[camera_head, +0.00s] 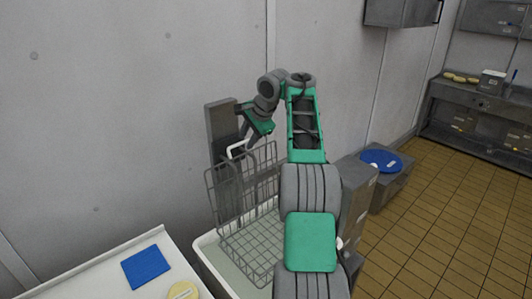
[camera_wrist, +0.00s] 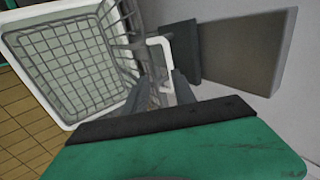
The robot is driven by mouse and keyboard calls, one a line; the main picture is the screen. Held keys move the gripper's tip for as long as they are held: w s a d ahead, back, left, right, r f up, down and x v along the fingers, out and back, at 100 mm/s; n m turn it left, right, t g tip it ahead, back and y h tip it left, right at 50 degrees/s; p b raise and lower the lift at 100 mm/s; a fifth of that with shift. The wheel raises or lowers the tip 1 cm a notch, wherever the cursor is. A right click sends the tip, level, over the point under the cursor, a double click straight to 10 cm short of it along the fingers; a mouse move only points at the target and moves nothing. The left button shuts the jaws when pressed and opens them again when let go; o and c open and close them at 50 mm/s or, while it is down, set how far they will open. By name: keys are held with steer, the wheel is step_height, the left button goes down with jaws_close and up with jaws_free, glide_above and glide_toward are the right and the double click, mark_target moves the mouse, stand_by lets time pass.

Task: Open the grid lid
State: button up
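The grey wire grid (camera_head: 240,205) stands raised at the wall end of a white vat (camera_head: 207,256). Its mesh also shows at the upper left of the wrist view (camera_wrist: 75,60). A white handle (camera_head: 237,149) sits at the top of the grid, near the wall. In the wrist view the white handle (camera_wrist: 166,52) runs down toward the space between my fingers. My gripper (camera_wrist: 163,88) has its two dark fingers apart, close to the handle; I cannot tell whether they touch it. In the head view my gripper (camera_head: 241,143) is partly hidden by my wrist.
A grey upright panel (camera_head: 217,120) is on the wall behind the handle. A white table (camera_head: 100,270) with a blue board (camera_head: 146,267) and a yellow round piece (camera_head: 183,291) stands left. A grey block with a blue disc (camera_head: 381,160) stands right. Tiled floor is free farther right.

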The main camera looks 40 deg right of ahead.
steer(key=s+d+b, duration=0.1)
steer(key=s+b, duration=0.3)
steer(key=s, duration=0.6)
steer(key=shift+s+f, duration=0.15)
steer(key=shift+s, duration=0.25)
